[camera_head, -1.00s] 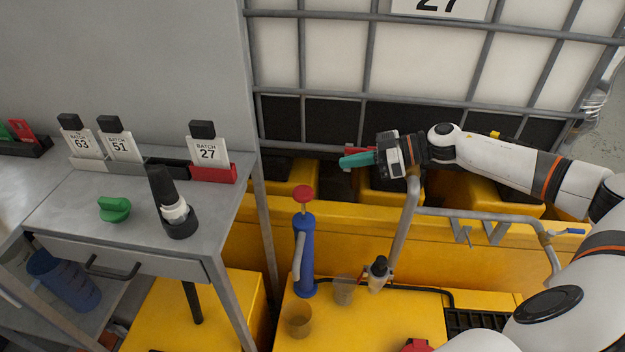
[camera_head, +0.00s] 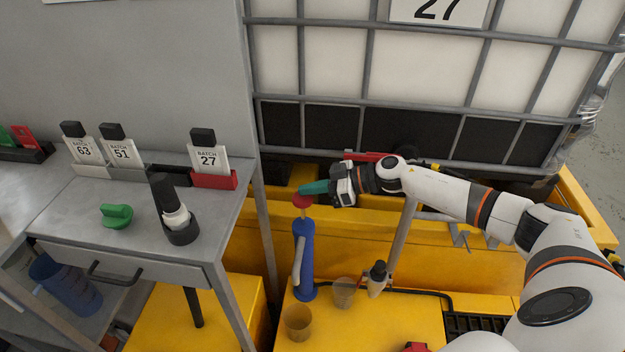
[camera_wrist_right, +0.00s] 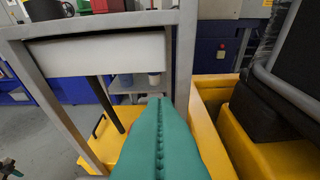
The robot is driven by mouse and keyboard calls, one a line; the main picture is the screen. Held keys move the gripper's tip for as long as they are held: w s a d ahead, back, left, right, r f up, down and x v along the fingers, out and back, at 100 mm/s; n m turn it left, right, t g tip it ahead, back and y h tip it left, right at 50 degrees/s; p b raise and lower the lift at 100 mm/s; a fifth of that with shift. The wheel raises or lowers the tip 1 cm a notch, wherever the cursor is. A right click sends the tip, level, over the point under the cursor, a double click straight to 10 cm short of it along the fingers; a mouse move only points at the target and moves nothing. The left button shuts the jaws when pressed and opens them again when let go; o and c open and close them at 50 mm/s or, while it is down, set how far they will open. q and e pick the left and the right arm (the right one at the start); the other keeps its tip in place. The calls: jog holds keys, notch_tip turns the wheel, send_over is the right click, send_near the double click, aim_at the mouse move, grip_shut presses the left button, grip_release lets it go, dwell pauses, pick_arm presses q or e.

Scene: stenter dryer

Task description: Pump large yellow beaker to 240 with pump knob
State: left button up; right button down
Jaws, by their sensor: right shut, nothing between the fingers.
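The blue hand pump (camera_head: 305,258) stands upright on the yellow deck, with its red pump knob (camera_head: 303,201) on top. My right gripper (camera_head: 303,190) is shut and empty, its teal fingertips at the knob's top and partly covering it. I cannot tell whether they touch. Liquid levels are too small to read. My left gripper is out of view.
A grey table (camera_head: 130,250) with batch cards, a green knob (camera_head: 116,215) and a black-topped bottle (camera_head: 168,205) stands left of the pump. A caged white tank (camera_head: 420,70) stands behind. A grey pipe (camera_head: 403,235) rises under my right forearm.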

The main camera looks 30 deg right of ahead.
jog(key=shift+f, duration=0.1)
notch_tip(320, 180, down, 8)
jog(key=shift+s+r+b, duration=0.1)
jog(key=shift+b, duration=0.75)
jog(key=shift+a, duration=0.1)
notch_tip(320, 180, up, 10)
jog(key=shift+r+p, duration=0.2)
jog(key=shift+p, duration=0.5)
jog(key=shift+d, duration=0.35)
jog(key=r+p+v, duration=0.1)
jog(key=v, duration=0.8)
jog(key=shift+r+p, duration=0.4)
jog(key=shift+r, duration=0.05)
